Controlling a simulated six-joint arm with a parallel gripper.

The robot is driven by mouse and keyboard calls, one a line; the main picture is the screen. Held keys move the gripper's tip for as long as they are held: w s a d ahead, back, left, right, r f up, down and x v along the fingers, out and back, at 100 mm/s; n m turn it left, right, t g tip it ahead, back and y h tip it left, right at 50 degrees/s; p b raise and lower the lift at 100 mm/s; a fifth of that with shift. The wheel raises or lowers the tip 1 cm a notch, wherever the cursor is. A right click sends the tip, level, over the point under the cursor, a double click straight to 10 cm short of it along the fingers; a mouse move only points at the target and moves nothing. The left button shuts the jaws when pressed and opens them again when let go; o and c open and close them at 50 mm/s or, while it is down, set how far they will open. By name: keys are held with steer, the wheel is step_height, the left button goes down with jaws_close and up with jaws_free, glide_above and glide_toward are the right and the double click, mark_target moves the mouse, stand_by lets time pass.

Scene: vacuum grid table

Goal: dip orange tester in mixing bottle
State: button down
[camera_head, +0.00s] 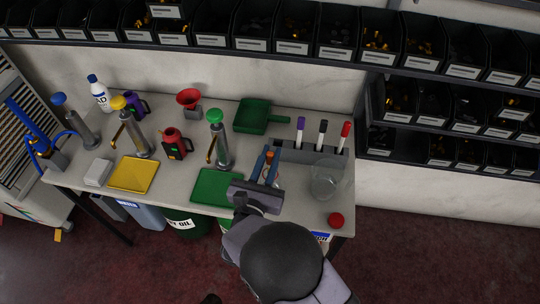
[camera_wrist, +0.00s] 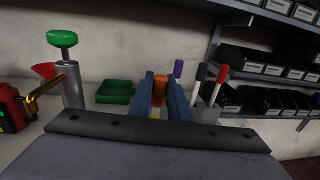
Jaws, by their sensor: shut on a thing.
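My gripper (camera_head: 268,160) is shut on the orange tester (camera_head: 270,155), at the left end of the grey rack. In the wrist view the tester's orange top (camera_wrist: 159,95) sits between my two blue fingers (camera_wrist: 160,92). Its lower part is hidden, so I cannot tell whether it is still in the rack. A clear round glass vessel (camera_head: 326,180), which looks like the mixing bottle, stands on the table to the right of my gripper, apart from it. My gripper hides this vessel in the wrist view, or it is out of frame.
The grey rack (camera_head: 311,157) holds purple (camera_head: 300,130), black (camera_head: 322,133) and red (camera_head: 345,136) testers upright. A red cap (camera_head: 336,220) lies near the front right edge. A green-topped dispenser (camera_head: 218,140) and green mat (camera_head: 212,186) are left. A green tray (camera_head: 252,118) lies behind.

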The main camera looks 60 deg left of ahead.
stand_by(0.5)
step_height(320, 180, up, 16)
steer(key=p, duration=0.9)
steer(key=shift+p, duration=0.35)
stand_by(0.5)
stand_by(2.2)
step_height(320, 180, up, 4)
steer(key=shift+f+p, duration=0.1)
steer(key=shift+p, duration=0.95)
steer(key=shift+w, duration=0.1)
